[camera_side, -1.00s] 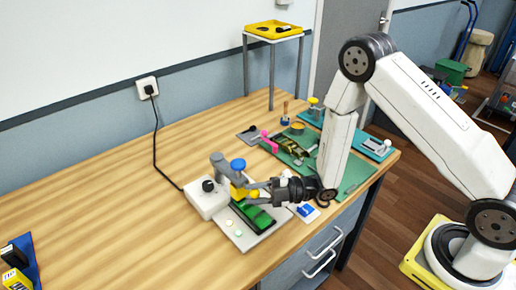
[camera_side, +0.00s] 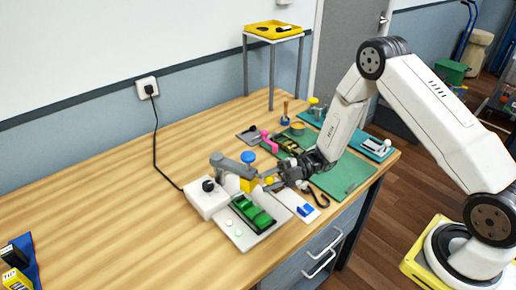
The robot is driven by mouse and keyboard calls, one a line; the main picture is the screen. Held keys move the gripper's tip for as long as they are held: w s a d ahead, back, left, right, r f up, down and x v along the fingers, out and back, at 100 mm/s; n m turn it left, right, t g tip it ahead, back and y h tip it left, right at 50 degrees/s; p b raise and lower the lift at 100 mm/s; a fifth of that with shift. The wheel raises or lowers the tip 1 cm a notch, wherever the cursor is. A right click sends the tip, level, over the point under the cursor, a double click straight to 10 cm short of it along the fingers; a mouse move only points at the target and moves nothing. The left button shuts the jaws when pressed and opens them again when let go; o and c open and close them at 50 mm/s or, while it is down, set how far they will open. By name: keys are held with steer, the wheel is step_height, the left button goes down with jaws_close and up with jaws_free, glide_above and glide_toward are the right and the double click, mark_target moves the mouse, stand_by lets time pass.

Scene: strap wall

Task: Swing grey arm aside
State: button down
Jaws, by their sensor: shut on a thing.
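The grey arm (camera_side: 232,165) reaches out from its post beside the white box, with a blue knob (camera_side: 248,157) on top and a yellow block (camera_side: 247,185) under its outer end. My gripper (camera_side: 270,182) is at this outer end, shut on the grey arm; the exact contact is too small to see. A green part (camera_side: 252,211) lies on the light grey plate (camera_side: 238,240) in front of the arm, now largely uncovered.
A white box with a black knob (camera_side: 207,186) stands left of the plate, its cable running to the wall socket (camera_side: 147,87). A white card with a blue piece (camera_side: 305,209) and a green mat (camera_side: 345,175) lie to the right. The left table is mostly clear.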

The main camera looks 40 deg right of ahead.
steer(key=w+d+n+g, duration=0.5)
steer(key=d+n+g, duration=0.1)
steer(key=g, duration=0.3)
steer(key=shift+d+g+h, duration=0.3)
steer(key=shift+d+g, duration=0.1)
steer(key=shift+d, duration=0.1)
steer(key=shift+w, duration=0.1)
stand_by(0.4)
steer(key=shift+c, duration=2)
jaws_free()
